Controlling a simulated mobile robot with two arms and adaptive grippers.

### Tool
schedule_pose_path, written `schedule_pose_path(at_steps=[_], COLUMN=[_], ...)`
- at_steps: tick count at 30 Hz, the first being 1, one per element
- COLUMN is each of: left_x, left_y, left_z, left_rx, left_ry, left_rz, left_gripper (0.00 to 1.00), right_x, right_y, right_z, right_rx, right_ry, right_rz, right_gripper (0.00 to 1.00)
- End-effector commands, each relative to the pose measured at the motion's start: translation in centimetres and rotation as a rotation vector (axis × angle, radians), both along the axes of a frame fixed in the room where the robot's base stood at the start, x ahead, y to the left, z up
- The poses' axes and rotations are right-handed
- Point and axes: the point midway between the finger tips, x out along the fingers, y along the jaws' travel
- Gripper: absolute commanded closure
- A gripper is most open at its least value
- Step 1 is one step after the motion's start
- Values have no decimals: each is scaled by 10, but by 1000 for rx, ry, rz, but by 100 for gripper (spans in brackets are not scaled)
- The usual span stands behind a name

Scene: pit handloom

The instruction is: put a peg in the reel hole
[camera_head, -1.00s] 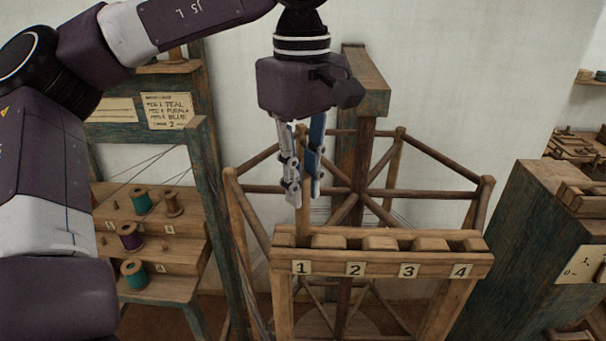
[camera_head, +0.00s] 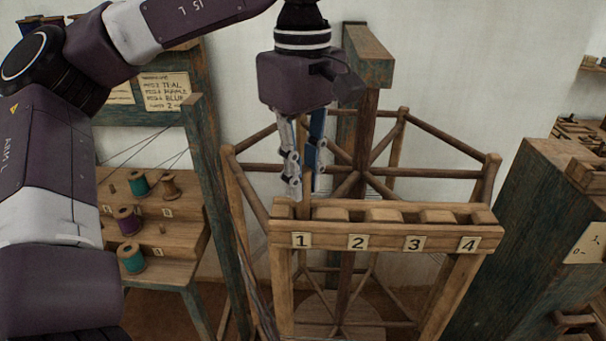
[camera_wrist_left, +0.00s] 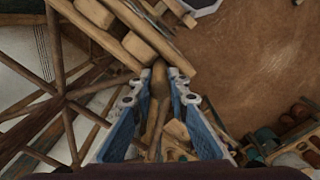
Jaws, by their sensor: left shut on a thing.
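My left gripper (camera_head: 306,192) points down above the left end of a wooden rail (camera_head: 390,236) with tags 1 to 4 on a standing wooden reel frame. It is shut on a slim wooden peg (camera_wrist_left: 156,102), held upright between the fingers. In the head view the peg's lower end shows at the rail near tag 1 (camera_head: 301,240); I cannot tell whether it is inside a hole there. In the left wrist view the rail (camera_wrist_left: 133,45) lies just beyond the fingertips. My right gripper is not in view.
Wooden blocks (camera_head: 384,215) fill the spaces along the rail. A stepped stand (camera_head: 180,235) with coloured spools is at the left. A dark cabinet (camera_head: 515,235) stands at the right. The reel's spokes and posts (camera_head: 430,172) spread behind the rail.

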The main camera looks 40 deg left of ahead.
Motion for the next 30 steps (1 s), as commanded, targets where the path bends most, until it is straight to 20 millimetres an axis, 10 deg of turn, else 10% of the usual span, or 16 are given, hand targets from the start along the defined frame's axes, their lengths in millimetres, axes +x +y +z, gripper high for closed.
schedule_pose_path(at_steps=[3,4,9,30], left_x=[0,0,0,0], left_y=[0,0,0,0], left_z=[0,0,0,7], left_rx=[0,0,0,0], left_ry=[0,0,0,-1], left_rz=[0,0,0,0], left_gripper=[100,82,64,50], right_x=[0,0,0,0], right_y=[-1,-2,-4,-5], right_z=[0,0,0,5], right_rx=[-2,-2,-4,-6], right_ry=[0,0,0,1], right_rz=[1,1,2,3], right_gripper=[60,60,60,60])
